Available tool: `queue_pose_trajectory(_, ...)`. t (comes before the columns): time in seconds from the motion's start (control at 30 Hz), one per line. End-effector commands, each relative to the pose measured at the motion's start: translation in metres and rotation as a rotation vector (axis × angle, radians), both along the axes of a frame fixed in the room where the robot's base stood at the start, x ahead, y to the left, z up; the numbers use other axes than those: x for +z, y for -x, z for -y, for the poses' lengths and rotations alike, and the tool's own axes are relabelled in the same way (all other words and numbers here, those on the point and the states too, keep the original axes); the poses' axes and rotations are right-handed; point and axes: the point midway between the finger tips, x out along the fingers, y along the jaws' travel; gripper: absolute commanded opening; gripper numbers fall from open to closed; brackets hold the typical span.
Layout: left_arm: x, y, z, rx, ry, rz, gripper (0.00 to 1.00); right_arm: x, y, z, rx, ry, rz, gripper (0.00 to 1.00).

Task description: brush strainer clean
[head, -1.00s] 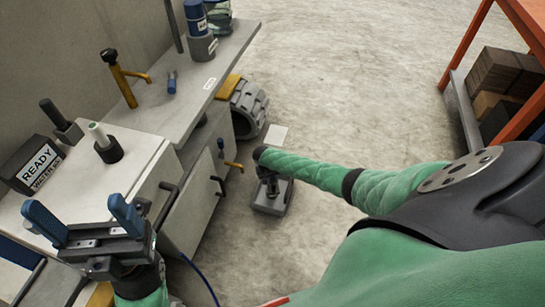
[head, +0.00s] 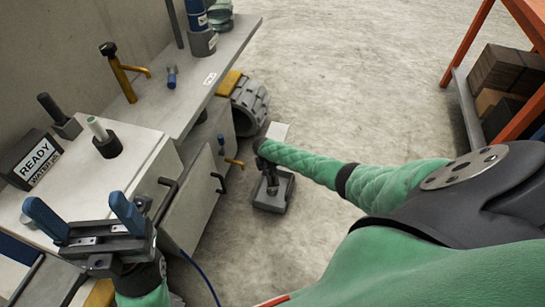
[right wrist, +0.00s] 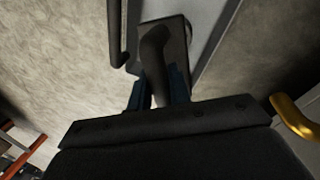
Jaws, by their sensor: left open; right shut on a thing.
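My left gripper (head: 85,222) is open and empty, blue fingers apart, in front of the white cabinet. My right arm reaches left across the head view, and its gripper is largely hidden there. In the right wrist view my right gripper (right wrist: 157,92) is shut on a dark bent handle (right wrist: 156,50), whose far end meets a dark block. A grey block (head: 272,193) with a dark post shows below the arm's end in the head view; I cannot tell whether it is the held thing. A grey slotted drum (head: 249,106) beside the bench may be the strainer; brush bristles cannot be made out.
A white cabinet (head: 142,157) and grey bench (head: 185,98) fill the left. An orange rack (head: 466,45) with boxes stands at right. The floor between is open.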

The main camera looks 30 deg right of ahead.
Motion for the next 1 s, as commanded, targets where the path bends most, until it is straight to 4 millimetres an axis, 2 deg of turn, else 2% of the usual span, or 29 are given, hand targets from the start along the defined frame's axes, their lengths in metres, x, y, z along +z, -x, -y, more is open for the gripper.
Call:
queue_pose_trajectory(0.37,0.006,0.0,0.0,0.0,0.0,0.0,0.77,0.002,0.003,-0.002,0.0,0.0,0.0,0.0)
queue_pose_trajectory(1.0,0.031,0.0,0.0,0.0,0.0,0.0,0.77,0.001,0.025,-0.012,0.0,0.0,0.0,0.0)
